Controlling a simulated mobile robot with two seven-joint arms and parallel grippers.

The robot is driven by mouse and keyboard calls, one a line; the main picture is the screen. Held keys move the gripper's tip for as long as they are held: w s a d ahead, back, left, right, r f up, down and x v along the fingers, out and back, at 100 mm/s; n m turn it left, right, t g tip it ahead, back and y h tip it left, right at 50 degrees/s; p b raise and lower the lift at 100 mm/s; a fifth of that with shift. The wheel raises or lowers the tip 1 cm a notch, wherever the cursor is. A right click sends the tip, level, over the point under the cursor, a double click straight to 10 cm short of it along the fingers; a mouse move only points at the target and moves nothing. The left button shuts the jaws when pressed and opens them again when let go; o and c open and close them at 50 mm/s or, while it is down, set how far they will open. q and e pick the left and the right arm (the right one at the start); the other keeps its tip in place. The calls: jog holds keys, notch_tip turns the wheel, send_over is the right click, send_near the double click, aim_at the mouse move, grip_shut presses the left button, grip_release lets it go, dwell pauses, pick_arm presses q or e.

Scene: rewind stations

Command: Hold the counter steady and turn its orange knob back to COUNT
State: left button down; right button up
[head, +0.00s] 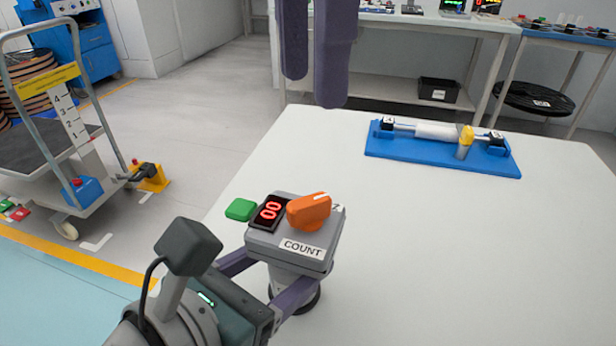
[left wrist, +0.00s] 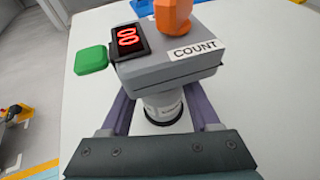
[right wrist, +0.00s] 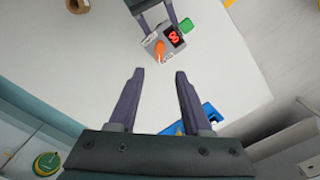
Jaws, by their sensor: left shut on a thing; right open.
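The grey counter (head: 283,240) stands on a round post on the white table, with a red display (head: 269,212) reading 00, a green button at its left and a COUNT label (head: 302,248) on its front. Its orange knob (head: 309,211) is on top, its white mark toward the right end, away from the COUNT label. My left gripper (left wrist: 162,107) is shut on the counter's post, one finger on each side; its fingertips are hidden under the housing. My right gripper (head: 313,90) is open and empty above the table, beyond the counter; it also shows in the right wrist view (right wrist: 159,72).
A blue fixture (head: 442,150) with a white roller and a yellow part lies at the table's far right. A trolley (head: 60,140) stands on the floor at the left. The table right of the counter is clear. Benches stand behind.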

aim_at(310, 201)
notch_tip(310, 201, down, 11)
jog(key=shift+f, duration=0.1)
dwell(0.3)
grip_shut()
dwell(0.5)
